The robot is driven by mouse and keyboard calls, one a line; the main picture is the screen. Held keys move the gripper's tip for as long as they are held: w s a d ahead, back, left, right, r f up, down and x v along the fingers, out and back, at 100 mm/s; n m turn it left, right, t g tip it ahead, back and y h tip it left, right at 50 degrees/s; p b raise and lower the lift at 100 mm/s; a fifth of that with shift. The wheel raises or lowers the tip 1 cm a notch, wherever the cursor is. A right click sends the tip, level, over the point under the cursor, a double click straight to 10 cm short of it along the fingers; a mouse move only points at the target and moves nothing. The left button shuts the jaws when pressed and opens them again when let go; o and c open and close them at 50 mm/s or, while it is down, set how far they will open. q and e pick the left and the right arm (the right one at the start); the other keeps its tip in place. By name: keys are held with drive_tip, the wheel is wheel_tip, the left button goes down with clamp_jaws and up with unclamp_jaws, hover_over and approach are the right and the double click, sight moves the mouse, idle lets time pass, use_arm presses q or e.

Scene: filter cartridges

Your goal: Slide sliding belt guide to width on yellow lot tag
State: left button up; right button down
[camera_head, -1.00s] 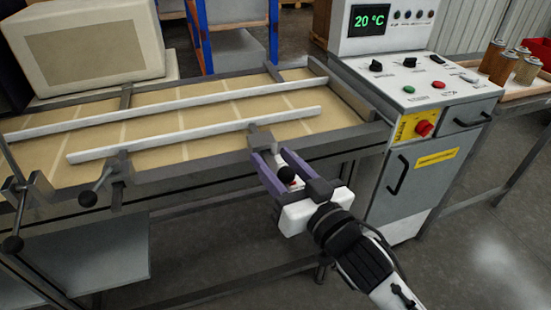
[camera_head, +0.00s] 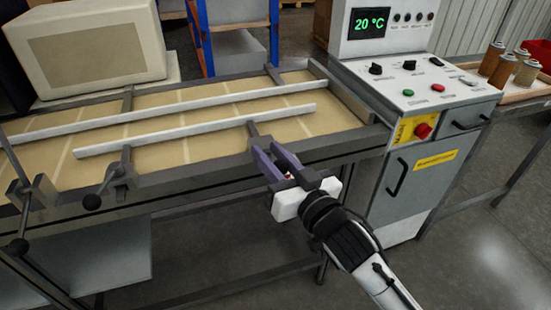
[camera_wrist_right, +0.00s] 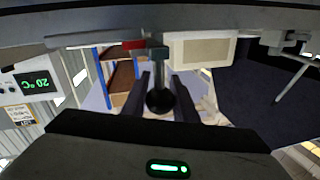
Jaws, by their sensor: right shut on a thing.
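The sliding belt guide is the nearer white rail (camera_head: 200,130) lying across the tan belt (camera_head: 205,150), roughly parallel to a farther white rail (camera_head: 170,105). A dark rod runs from the guide over the bench's front edge. My right gripper (camera_head: 272,160) is at the rod's near end. In the right wrist view a black ball knob (camera_wrist_right: 160,101) sits between its fingers, which are shut on it. In the head view the fingers hide the knob. A yellow label (camera_head: 436,160) is on the cabinet door; its writing is unreadable, so I cannot tell whether it is the lot tag.
A control console (camera_head: 415,85) with a red stop button (camera_head: 423,131) stands right of the belt. A black lever knob (camera_head: 92,202) sticks out at the front left. A pale box-shaped unit (camera_head: 95,45) stands behind. Open floor lies in front.

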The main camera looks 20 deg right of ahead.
sight(287, 171)
drive_tip(key=shift+w+r, duration=0.15)
drive_tip(key=shift+w, duration=0.95)
use_arm(q)
drive_tip(key=shift+s+a+f, duration=0.1)
drive_tip(key=shift+s+a, duration=0.05)
drive_tip(key=shift+a, duration=0.2)
use_arm(e)
drive_tip(key=c, duration=1.4)
unclamp_jaws()
drive_tip(key=shift+c, duration=0.2)
drive_tip(key=shift+s, duration=0.1)
use_arm(q)
drive_tip(key=shift+w+d+b, duration=0.2)
drive_tip(key=shift+d+b, duration=0.05)
drive_tip(key=shift+b, duration=0.05)
use_arm(e)
drive_tip(key=v, duration=1)
drive_tip(key=shift+s, duration=0.1)
